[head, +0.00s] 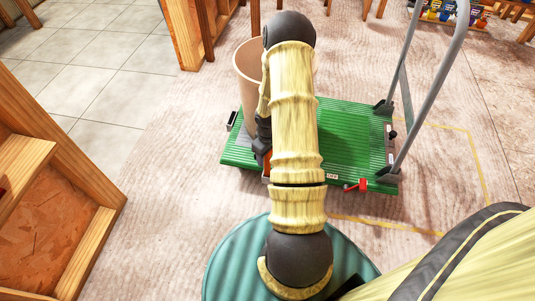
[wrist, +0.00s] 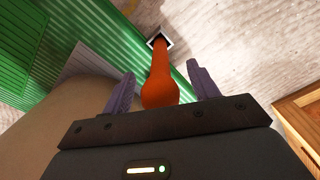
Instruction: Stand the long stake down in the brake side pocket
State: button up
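An orange stake (wrist: 160,75) shows in the wrist view between the two purple fingers of my gripper (wrist: 163,88). A narrow gap shows on each side of it, so the fingers look open around its near end. Its far end meets a dark square-rimmed pocket (wrist: 168,36) at the edge of the green platform (wrist: 105,35); how deep it sits I cannot tell. In the head view a sliver of the stake (head: 267,164) shows beside my arm, near the front edge of the green cart (head: 345,140). A red brake pedal (head: 358,185) is on that edge, to the right.
A tall tan bin (head: 247,75) stands on the cart, close beside my gripper; its wall (wrist: 60,130) fills the wrist view's lower left. The cart's grey handle (head: 432,85) rises at right. A wooden shelf (head: 75,170) stands at left. Floor between is clear.

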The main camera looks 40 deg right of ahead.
notch_tip(320, 180, up, 17)
jog(key=p, duration=0.8)
jog(key=shift+r+p, duration=0.2)
jog(key=shift+p, duration=0.2)
jog(key=s+a+r+m+t+p, duration=0.15)
jog(key=s+a+r, duration=0.25)
jog(key=a+r, duration=0.75)
jog(key=s+a+r+m+t+p, duration=0.1)
jog(key=s+a+r+p, duration=0.3)
jog(key=a+r, duration=0.7)
jog(key=w+p+v, duration=0.2)
jog(key=p+v, duration=0.9)
jog(key=v, duration=0.1)
jog(key=w+d+r+p+v, duration=0.1)
jog(key=w+p+v, duration=0.2)
jog(key=p+v, duration=0.9)
jog(key=w+p+v, duration=0.3)
jog(key=p+v, duration=0.9)
jog(key=shift+s+d+r, duration=0.3)
jog(key=shift+s+r, duration=0.05)
jog(key=shift+r, duration=0.25)
